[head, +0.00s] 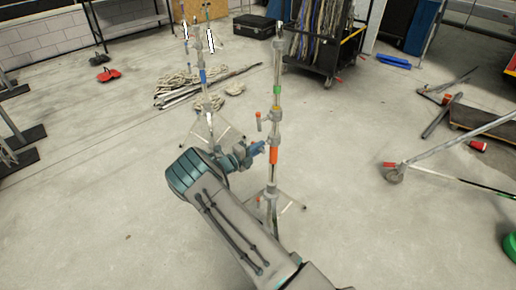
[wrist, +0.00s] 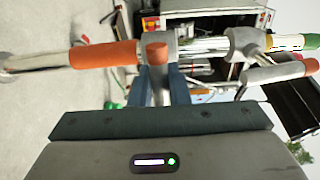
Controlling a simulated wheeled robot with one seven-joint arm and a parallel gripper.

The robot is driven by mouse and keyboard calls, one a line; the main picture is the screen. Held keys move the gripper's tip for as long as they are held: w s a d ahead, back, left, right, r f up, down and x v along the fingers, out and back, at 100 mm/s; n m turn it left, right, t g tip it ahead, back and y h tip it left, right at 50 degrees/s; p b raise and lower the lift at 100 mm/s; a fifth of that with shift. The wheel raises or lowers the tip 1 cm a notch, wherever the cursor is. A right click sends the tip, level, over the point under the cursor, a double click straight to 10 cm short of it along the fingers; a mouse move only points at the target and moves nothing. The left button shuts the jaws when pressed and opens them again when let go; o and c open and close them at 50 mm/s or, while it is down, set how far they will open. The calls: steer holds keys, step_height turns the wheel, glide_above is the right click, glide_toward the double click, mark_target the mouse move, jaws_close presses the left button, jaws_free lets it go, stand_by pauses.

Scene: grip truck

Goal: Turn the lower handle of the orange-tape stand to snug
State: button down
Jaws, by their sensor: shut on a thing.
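The orange-tape stand (head: 273,156) is upright in the middle of the head view, with an orange band and a green band higher up. In the wrist view it lies sideways, its orange tape (wrist: 103,54) left of my fingers. My gripper (head: 259,148) is at the stand's left side, level with the lower collar. In the wrist view my gripper (wrist: 160,80) is shut on the lower handle (wrist: 157,50), a grey lever with an orange end between the blue fingers. The upper handle (head: 258,115), also orange-tipped, is above and free; it shows at right in the wrist view (wrist: 280,71).
A blue-banded stand (head: 203,76) is just behind and left. The stand's tripod legs (head: 290,208) spread on the floor below my arm. A cable cart (head: 325,50) is behind. A wheeled stand leg (head: 430,168) lies at right.

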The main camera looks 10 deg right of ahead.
steer(key=c, duration=1.4)
jaws_free()
steer(key=shift+a, duration=0.1)
steer(key=b+v, duration=0.1)
steer(key=v, duration=1.2)
steer(key=shift+s+a, duration=0.2)
steer(key=shift+a, duration=0.15)
